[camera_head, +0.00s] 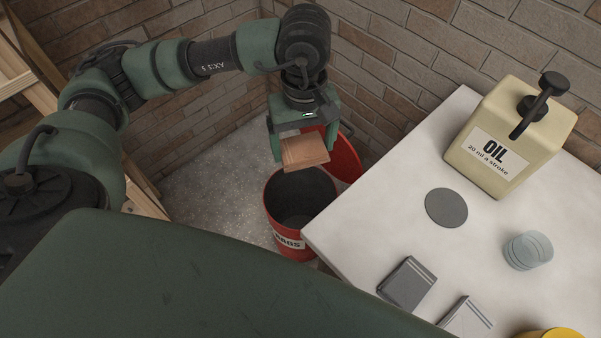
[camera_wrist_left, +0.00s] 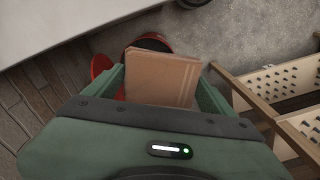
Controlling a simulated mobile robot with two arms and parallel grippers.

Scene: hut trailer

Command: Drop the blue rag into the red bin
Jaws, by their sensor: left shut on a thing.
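My left gripper (camera_head: 304,146) is shut on a folded brown cloth (camera_head: 306,154) with pale stripes. It holds the cloth above the red bin (camera_head: 297,254), over the back part of its opening. The cloth also fills the space between the fingers in the left wrist view (camera_wrist_left: 162,78). The bin stands on the floor beside the table, its red lid (camera_head: 346,158) tipped open behind it. Its inside looks dark, and its label is partly hidden by the table corner. I see no blue rag. My right gripper is not in view.
Brick walls stand behind the bin. Wooden racks (camera_wrist_left: 285,80) stand on the floor.

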